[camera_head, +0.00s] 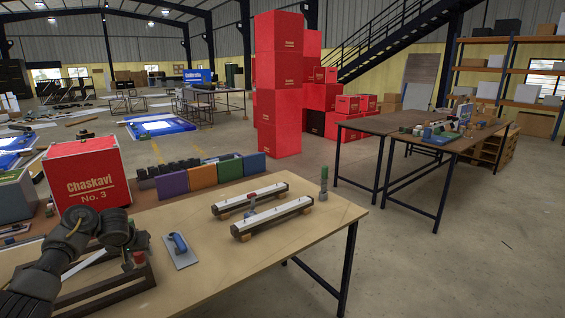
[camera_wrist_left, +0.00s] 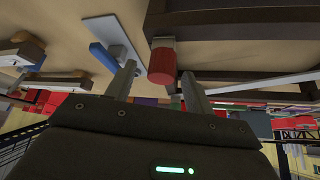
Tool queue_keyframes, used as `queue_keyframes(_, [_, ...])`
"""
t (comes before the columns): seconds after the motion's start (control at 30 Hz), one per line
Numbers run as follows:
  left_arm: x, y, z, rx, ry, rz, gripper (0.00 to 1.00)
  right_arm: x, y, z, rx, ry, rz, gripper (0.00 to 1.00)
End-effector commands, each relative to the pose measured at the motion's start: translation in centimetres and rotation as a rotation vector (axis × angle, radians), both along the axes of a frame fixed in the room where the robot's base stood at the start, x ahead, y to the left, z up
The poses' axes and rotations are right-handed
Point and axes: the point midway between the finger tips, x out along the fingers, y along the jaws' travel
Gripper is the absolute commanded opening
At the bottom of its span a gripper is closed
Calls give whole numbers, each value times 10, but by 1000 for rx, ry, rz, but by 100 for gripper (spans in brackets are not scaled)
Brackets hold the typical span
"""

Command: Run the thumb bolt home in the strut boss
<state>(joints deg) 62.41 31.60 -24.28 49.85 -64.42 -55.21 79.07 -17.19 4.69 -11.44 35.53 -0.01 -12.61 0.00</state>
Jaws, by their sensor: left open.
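A red-headed thumb bolt (camera_head: 138,258) stands at the corner of a dark frame (camera_head: 100,293) at the front left of the near table. In the left wrist view its red head (camera_wrist_left: 172,66) shows between and just beyond my fingertips, with a grey collar (camera_wrist_left: 162,42) against the dark frame. My left gripper (camera_head: 135,244) is open beside the bolt; I cannot tell whether a finger touches it. The open fingers also show in the left wrist view (camera_wrist_left: 158,78). My right gripper is not in view.
A red box (camera_head: 87,172) and coloured bins (camera_head: 202,174) line the back left. The table's front middle (camera_head: 240,265) is clear.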

Motion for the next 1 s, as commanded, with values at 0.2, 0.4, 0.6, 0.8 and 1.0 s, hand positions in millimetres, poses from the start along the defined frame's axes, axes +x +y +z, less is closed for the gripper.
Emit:
queue_keyframes(0.2, [-21,-5,42,4,-6,-2,53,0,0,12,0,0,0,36])
queue_keyframes(0.4, [-41,-8,76,6,-1,2,53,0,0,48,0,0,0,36])
queue_keyframes(0.6, [-47,-10,84,5,-1,2,53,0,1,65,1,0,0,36])
queue_keyframes(0.8, [-50,-12,84,3,-1,2,53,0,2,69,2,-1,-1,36])
queue_keyframes(1.0, [-52,-26,64,24,-3,-39,53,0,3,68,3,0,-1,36])
